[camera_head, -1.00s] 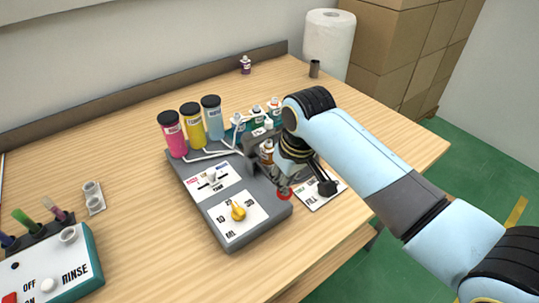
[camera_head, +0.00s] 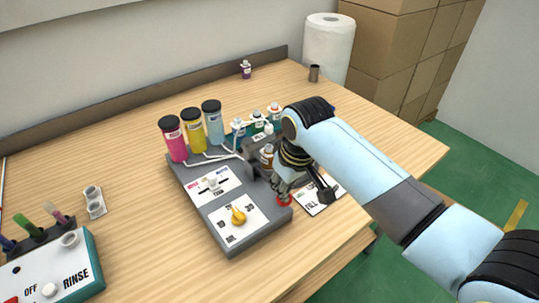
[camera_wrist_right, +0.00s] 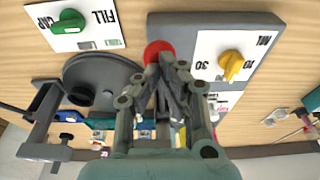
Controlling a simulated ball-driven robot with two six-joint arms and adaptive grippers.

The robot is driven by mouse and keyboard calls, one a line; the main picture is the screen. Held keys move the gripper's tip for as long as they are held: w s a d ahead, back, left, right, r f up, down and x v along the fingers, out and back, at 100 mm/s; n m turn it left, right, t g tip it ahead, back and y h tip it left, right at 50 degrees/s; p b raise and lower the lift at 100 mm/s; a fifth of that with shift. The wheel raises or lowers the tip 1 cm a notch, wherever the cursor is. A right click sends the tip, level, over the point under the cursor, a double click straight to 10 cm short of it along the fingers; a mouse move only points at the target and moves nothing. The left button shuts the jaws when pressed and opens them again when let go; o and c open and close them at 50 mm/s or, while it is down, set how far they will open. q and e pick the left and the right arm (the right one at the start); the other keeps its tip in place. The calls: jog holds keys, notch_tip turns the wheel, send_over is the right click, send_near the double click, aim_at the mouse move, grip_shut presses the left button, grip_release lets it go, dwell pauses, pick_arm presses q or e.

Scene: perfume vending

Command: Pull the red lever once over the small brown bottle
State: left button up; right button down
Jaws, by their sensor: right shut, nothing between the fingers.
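The red lever's knob (camera_head: 284,200) shows at the front right edge of the grey dispenser (camera_head: 238,245). In the right wrist view the red knob (camera_wrist_right: 157,50) is right at my fingertips. My right gripper (camera_head: 281,190) is shut with nothing between its fingers, its tips at or against the red knob; I cannot tell if they touch. The small brown bottle (camera_head: 267,154) stands upright behind the gripper, partly hidden by the dispenser's grey arm. My left gripper is not in view.
Pink (camera_head: 173,140), yellow (camera_head: 193,131) and blue (camera_head: 213,122) cylinders stand behind the dispenser. A yellow dial (camera_head: 238,216) is on its front. A FILL panel (camera_head: 328,203) lies to its right. A RINSE station (camera_head: 80,262) is at front left. Table space between is clear.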

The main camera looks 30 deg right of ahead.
jog(key=shift+r+p, duration=0.7)
jog(key=shift+r, duration=0.2)
notch_tip(320, 180, up, 2)
jog(key=shift+p, duration=0.3)
jog(key=shift+r, duration=2.4)
